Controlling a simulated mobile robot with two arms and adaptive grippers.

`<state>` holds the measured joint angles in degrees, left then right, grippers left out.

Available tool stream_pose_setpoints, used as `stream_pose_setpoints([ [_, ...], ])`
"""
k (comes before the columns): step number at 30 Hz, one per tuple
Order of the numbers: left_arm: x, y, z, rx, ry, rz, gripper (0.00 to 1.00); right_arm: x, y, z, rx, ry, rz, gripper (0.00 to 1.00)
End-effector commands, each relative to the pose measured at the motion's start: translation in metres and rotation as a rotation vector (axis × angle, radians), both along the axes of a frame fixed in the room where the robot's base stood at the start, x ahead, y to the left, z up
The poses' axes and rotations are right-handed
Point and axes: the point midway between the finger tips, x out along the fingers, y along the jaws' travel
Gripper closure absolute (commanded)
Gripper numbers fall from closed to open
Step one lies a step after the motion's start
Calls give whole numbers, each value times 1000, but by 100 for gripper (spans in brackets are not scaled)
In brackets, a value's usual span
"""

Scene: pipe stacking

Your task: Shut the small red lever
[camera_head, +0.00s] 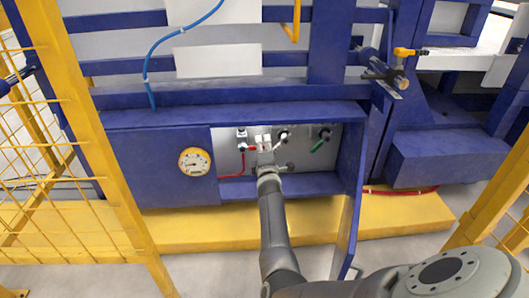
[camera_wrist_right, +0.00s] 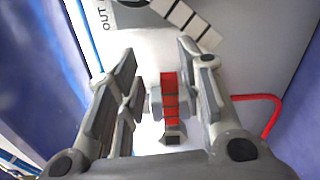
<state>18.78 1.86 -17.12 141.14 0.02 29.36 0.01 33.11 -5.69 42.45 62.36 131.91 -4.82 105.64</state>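The small red lever (camera_wrist_right: 169,95) shows in the wrist view as a narrow red strip with a grey end, mounted on a grey valve body. In the head view a small red piece (camera_head: 252,148) shows beside my gripper, partly hidden by it. My right gripper (camera_wrist_right: 160,68) is open, with one finger on each side of the lever and gaps to both. In the head view the right gripper (camera_head: 265,148) is inside the recessed blue cabinet, in front of the valve panel. My left gripper is not in view.
The blue cabinet (camera_head: 160,152) has a round gauge (camera_head: 194,162) on its front left. Other valves, one with a green handle (camera_head: 318,145), are right of my gripper. A red hose (camera_wrist_right: 272,112) curves beside the lever. Yellow mesh fencing (camera_head: 95,150) stands at left.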

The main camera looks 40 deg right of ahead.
Motion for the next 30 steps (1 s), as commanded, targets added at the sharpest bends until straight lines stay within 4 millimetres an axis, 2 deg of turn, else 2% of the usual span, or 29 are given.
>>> stream_pose_setpoints([
  [15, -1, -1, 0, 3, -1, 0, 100, -52, 33, -1, 0, 0, 1, 65],
  [21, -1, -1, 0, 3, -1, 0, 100, -59, 38, 0, 2, -1, 2, 65],
  [30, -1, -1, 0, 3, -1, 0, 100, -59, 38, 0, 2, -1, 1, 65],
])
